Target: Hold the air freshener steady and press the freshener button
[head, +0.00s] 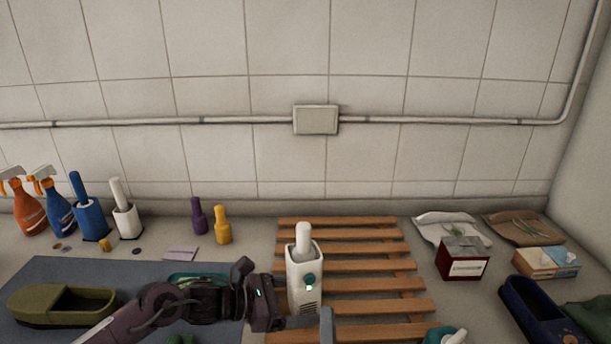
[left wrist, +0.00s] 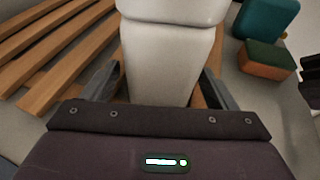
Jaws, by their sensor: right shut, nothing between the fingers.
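The air freshener (head: 304,280) is a white upright body with a rounded white top and a round teal button (head: 309,280) on its front. It stands at the left end of the wooden slatted rack in the head view. My left gripper (head: 302,322) is low at its front, with one finger on either side. The left wrist view shows the white body (left wrist: 165,60) between the two fingers (left wrist: 160,82); whether they touch it cannot be told. The button does not show there.
The slatted rack (head: 375,268) has clear slats right of the freshener. Spray bottles (head: 28,205), brushes and a grey mat (head: 60,270) lie left.

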